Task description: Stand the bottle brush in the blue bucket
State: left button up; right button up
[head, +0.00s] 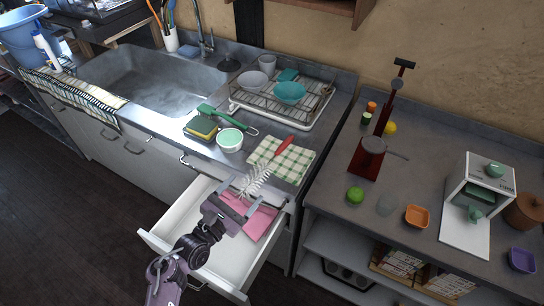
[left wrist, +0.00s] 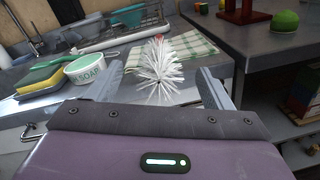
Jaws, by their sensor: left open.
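The bottle brush (head: 257,177) has white bristles and a red handle. It lies by the green checked cloth (head: 292,160) at the counter's front edge, bristles towards me. In the left wrist view its bristle head (left wrist: 160,72) faces the camera and shows between my two fingers. My left gripper (head: 241,201) is open just in front of the bristles, above the open drawer; I cannot tell whether it touches them. The blue bucket (head: 22,42) stands far off at the upper left, beyond the sink. My right gripper is not in view.
An open white drawer (head: 160,240) with a pink cloth (head: 258,222) juts out below. A soap bowl (head: 230,139), a sponge (head: 201,126) and a dish rack (head: 285,98) are near the brush. The sink (head: 150,82) lies between here and the bucket.

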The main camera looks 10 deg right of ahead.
pick_arm(q)
jog(key=shift+x, duration=1.35)
jog(key=shift+a, duration=0.1)
jog(key=c, duration=1.1)
jog(key=shift+c, duration=0.2)
